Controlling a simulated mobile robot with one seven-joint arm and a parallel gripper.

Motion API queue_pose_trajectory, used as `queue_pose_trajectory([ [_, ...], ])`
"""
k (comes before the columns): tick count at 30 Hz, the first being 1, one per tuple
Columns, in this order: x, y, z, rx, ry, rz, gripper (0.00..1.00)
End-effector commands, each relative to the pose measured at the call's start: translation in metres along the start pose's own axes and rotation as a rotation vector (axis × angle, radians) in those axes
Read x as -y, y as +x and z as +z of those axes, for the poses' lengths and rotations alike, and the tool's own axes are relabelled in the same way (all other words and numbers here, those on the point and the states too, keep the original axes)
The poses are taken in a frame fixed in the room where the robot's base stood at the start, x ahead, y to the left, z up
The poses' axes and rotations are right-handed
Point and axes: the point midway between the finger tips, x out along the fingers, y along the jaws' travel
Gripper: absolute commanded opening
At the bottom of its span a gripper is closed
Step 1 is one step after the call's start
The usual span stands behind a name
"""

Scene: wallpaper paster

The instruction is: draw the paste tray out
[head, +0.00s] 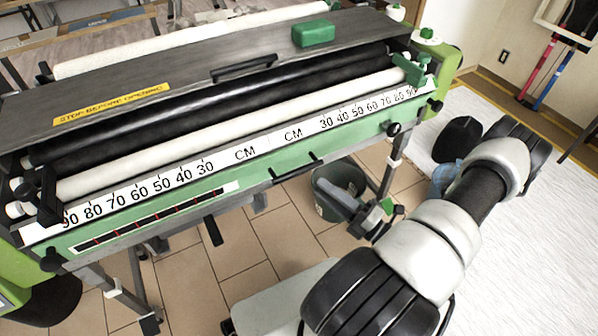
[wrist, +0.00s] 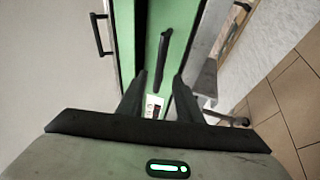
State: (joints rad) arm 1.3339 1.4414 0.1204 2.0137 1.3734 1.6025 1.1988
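The pasting machine has a long green front (head: 240,180) with a white centimetre scale. A black bar handle (head: 297,168) sits at the middle of this front; I take it as the paste tray's handle. The tray itself is not clearly visible. In the wrist view, a black bar handle (wrist: 162,60) stands out from a green surface (wrist: 126,45), ahead of and between my fingertips. My gripper (wrist: 159,80) is open, a finger on each side of that line, with no grip on the handle.
The grey lid (head: 180,65) carries a green block (head: 313,33) and a yellow warning label (head: 112,103). A dark bucket (head: 338,188) stands under the machine near its leg (head: 388,172). Tiled floor (head: 225,255) is open in front.

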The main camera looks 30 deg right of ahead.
Motion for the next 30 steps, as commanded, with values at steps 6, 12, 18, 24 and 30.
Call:
queue_pose_trajectory([
  [6,0.001,0.048,-0.001,-0.004,-0.002,0.001,0.32],
  [12,0.0,0.08,-0.001,-0.003,-0.003,0.001,0.32],
  [18,0.0,0.093,-0.001,-0.003,-0.002,0.0,0.32],
  [24,0.0,0.095,-0.001,-0.002,-0.002,-0.001,0.32],
  [30,0.0,0.095,0.0,-0.002,-0.002,-0.001,0.12],
])
